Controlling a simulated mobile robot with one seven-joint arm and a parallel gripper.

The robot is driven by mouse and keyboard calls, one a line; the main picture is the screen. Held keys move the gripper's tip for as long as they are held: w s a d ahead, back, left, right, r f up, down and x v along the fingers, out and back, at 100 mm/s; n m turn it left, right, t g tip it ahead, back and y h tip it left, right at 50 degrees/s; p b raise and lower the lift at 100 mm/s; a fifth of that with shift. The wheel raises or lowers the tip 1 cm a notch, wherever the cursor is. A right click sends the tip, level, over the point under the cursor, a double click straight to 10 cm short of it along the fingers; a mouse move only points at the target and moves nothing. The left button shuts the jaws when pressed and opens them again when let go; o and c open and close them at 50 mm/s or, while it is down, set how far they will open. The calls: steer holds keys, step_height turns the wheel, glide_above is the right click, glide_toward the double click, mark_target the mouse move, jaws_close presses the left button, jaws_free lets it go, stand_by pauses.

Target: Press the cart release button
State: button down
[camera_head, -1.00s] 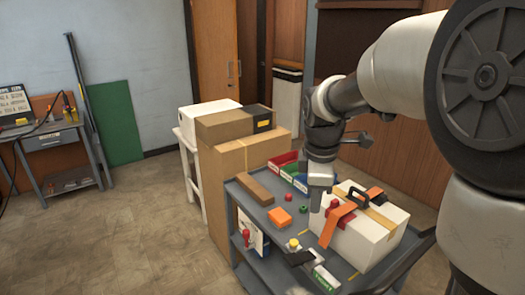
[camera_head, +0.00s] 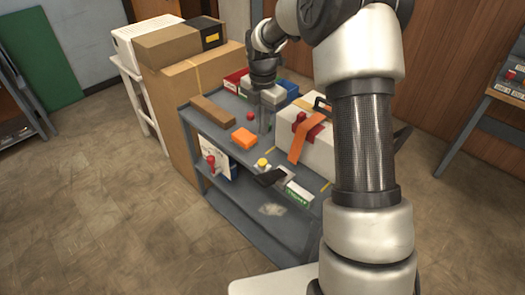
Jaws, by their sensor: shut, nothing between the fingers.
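The grey cart (camera_head: 255,217) stands in the middle of the view. A yellow round button (camera_head: 262,163) sits at its near edge, beside a black part (camera_head: 269,177). A red knob (camera_head: 211,161) stands out from a white panel (camera_head: 215,157) on the cart's left side. I cannot tell from the picture which one is the release button. My gripper (camera_head: 264,131) points down over the cart top, behind the yellow button and apart from it. It is shut and empty.
An orange block (camera_head: 244,138), a red ball (camera_head: 250,116) and a brown bar (camera_head: 212,115) lie on the cart top. A white case with an orange strap (camera_head: 298,143) stands at right. Cardboard boxes (camera_head: 170,100) stand at left. The floor in front is clear.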

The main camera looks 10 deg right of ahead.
mark_target(263, 164)
steer(key=f, duration=1.4)
steer(key=shift+w, duration=0.2)
